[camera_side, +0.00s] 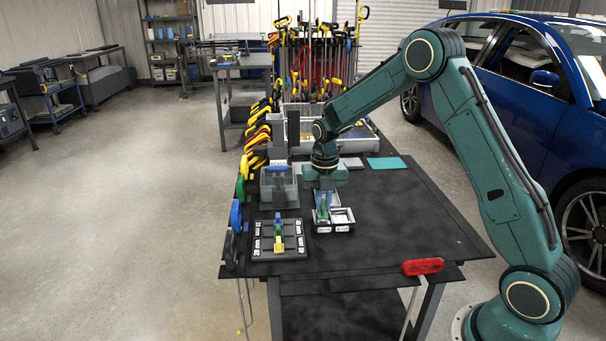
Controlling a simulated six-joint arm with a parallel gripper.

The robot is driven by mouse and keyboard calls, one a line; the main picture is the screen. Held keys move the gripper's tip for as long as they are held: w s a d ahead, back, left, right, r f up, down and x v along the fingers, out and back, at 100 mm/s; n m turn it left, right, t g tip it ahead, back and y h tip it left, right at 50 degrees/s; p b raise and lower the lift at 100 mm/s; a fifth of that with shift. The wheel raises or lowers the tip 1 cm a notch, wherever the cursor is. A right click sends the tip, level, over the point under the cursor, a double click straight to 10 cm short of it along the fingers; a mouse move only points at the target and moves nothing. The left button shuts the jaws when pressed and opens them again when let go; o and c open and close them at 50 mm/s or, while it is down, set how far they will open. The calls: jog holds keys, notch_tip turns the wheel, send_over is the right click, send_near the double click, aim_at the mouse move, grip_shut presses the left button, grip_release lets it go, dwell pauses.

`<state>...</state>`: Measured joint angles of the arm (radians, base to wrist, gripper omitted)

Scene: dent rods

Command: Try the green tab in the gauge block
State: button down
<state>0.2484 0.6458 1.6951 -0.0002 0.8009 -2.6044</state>
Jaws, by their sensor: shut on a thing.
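My gripper (323,206) points straight down at the near middle of the black table. It is shut on the green tab (323,214), a small upright piece between its fingertips. The green tab is over or in the left part of this block. I cannot tell how deep it sits, as the fingers and the block's edge hide its lower end.
A dark labelled rack (262,250) to the left holds blue, green and yellow tabs. A grey bin (279,186) stands behind it. A red-handled tool (423,267) lies at the front right edge. Coloured handles line the left edge. The table's right half is clear.

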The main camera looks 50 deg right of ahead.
aim_at(324, 203)
jog(key=shift+f, duration=0.55)
dwell(0.9)
jog(key=c, duration=1.4)
grip_release()
jog(key=shift+r, duration=0.1)
notch_tip(324, 203, up, 14)
jog(key=shift+f, duration=0.2)
